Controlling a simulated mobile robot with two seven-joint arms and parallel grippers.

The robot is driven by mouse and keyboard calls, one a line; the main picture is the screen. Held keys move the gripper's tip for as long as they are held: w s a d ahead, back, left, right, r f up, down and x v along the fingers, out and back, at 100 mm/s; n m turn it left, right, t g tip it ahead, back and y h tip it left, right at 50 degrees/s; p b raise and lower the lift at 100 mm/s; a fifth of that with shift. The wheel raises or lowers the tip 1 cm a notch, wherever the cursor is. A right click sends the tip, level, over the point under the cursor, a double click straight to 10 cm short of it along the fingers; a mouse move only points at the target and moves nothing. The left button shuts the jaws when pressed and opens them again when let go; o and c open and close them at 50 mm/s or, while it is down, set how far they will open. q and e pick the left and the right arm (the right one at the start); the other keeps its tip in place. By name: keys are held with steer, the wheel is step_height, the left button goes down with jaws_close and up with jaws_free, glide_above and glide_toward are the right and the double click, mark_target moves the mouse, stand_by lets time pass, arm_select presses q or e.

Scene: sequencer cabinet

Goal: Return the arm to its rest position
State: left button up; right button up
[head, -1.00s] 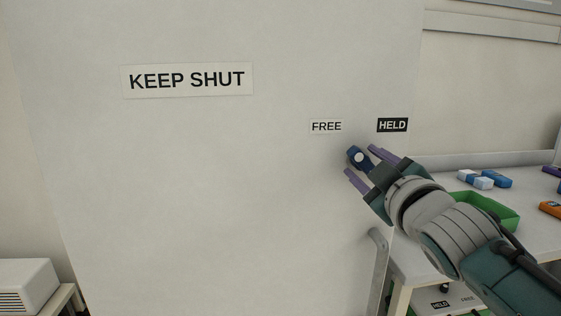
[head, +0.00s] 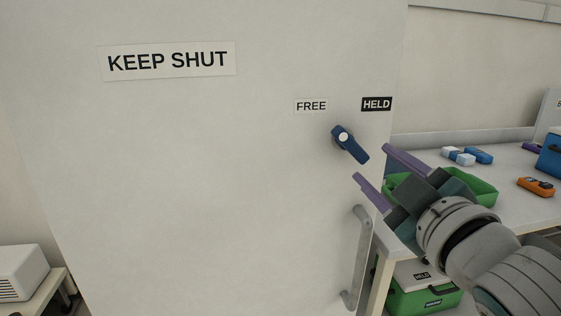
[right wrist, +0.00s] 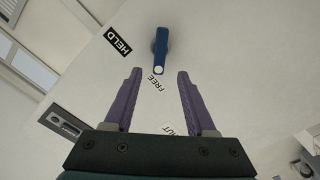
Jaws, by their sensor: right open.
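My right gripper (head: 371,162) is open and empty in the head view. It is in front of the grey cabinet door, just below and right of the blue turn handle (head: 345,140). The handle's arm slants down and right from its pale pivot, towards the space in front of the fingertips. The right wrist view shows the handle (right wrist: 160,45) beyond the two purple fingertips (right wrist: 159,72), with the fingers apart. The FREE label (head: 311,106) is above left of the handle and the black HELD label (head: 377,104) is above right. My left gripper is not in view.
A vertical grab handle (head: 358,262) is on the door below my gripper. At right, a white table (head: 515,205) bears a green tray (head: 483,187), blue and white pieces (head: 458,156) and an orange device (head: 536,187). A green box (head: 425,297) is below.

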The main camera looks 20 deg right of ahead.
stand_by(0.3)
steer(key=s+a+r+m+g+y+p, duration=0.1)
steer(key=s+a+m+g+p, duration=0.1)
steer(key=s+a+g+p, duration=0.4)
steer(key=s+a+r+m+g+y+p, duration=0.1)
steer(key=s+g+y+p, duration=0.15)
steer(key=s, duration=0.65)
steer(key=s+a+r+m+g+y+p, duration=0.1)
steer(key=s+a+m+g+p, duration=0.1)
steer(key=s+a+g+p, duration=0.35)
step_height(320, 180, up, 37)
steer(key=s+d+p, duration=0.1)
steer(key=s+p, duration=0.1)
steer(key=p, duration=3.5)
steer(key=shift+s+d, duration=0.15)
steer(key=shift+d, duration=0.25)
steer(key=shift+f, duration=0.15)
